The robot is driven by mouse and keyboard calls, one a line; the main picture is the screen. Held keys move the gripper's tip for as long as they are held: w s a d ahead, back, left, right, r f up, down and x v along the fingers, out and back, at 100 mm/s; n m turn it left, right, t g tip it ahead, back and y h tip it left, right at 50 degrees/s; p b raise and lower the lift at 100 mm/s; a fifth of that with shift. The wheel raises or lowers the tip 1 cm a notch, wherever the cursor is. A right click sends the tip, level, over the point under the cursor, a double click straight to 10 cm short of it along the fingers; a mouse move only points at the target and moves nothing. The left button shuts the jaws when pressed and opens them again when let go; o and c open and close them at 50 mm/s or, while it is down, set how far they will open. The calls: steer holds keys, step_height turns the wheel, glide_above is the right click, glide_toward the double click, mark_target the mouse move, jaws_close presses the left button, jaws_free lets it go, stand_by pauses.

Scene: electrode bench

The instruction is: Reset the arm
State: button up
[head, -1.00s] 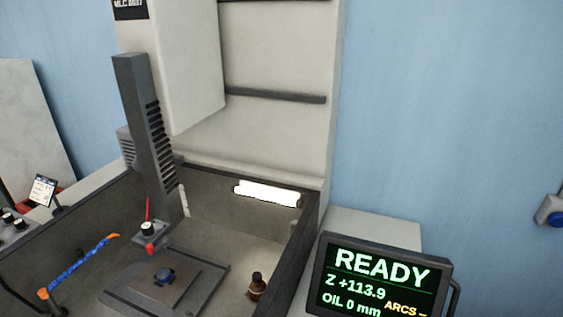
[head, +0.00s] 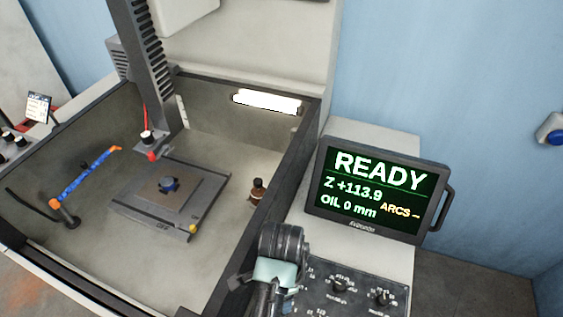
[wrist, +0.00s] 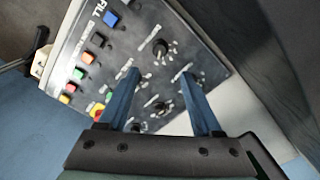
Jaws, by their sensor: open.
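My gripper (wrist: 159,75) shows in the wrist view with its two blue fingers apart and nothing between them. It is over a dark control panel (wrist: 190,50) with knobs, switches and coloured buttons. I cannot tell whether the fingertips touch the panel. In the head view part of my arm shows at the bottom centre, beside the right wall of the tank, and the fingertips cannot be made out there. The same panel (head: 335,300) lies just right of the arm, below the display.
The display (head: 375,190) reads READY, Z +113.9, OIL 0 mm. The open tank (head: 100,245) holds a plate (head: 185,220) with a small blue piece (head: 169,185), a blue-orange hose (head: 85,175) and a brown bottle (head: 257,191). A grey column (head: 150,80) stands at its back.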

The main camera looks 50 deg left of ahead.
steer(key=shift+r, duration=0.6)
